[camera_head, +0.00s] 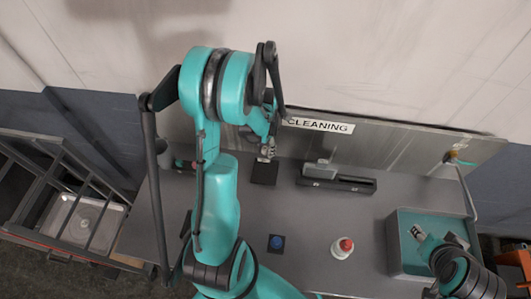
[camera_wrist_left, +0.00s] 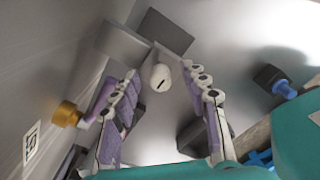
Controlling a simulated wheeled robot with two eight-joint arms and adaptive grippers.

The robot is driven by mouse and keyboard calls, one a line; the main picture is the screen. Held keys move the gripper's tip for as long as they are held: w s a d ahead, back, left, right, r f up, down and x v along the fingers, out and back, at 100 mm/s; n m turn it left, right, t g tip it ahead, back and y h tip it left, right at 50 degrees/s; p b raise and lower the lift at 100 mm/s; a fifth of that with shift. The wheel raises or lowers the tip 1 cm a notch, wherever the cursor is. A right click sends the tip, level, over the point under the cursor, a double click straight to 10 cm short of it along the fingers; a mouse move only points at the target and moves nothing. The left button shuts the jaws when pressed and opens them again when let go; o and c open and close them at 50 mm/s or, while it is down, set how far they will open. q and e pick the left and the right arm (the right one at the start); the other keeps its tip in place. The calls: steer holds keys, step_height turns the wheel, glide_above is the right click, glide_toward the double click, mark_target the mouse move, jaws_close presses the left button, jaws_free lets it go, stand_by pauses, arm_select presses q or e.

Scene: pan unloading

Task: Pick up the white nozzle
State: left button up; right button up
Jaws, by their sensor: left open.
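The white nozzle (camera_wrist_left: 160,77) shows in the left wrist view as a small pale rounded piece with a dark slot. It appears between the two fingers of my left gripper (camera_wrist_left: 163,84), which are apart. I see no contact between fingers and nozzle. In the head view my left gripper (camera_head: 267,150) hangs near the back wall, above a small dark block (camera_head: 264,175); the nozzle cannot be made out there. My right arm comes in at the lower right, by the teal bin; its finger state is unclear.
A dark tray-like fixture (camera_head: 336,184) stands right of the left gripper. A red-capped white bottle (camera_head: 342,248) and a blue knob on a black base (camera_head: 276,243) stand nearer. A teal bin (camera_head: 398,262) is at right. The grey table between them is clear.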

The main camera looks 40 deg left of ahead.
arm_select(q)
steer(key=shift+f, duration=0.6)
steer(key=shift+s+a+r, duration=0.1)
jaws_close()
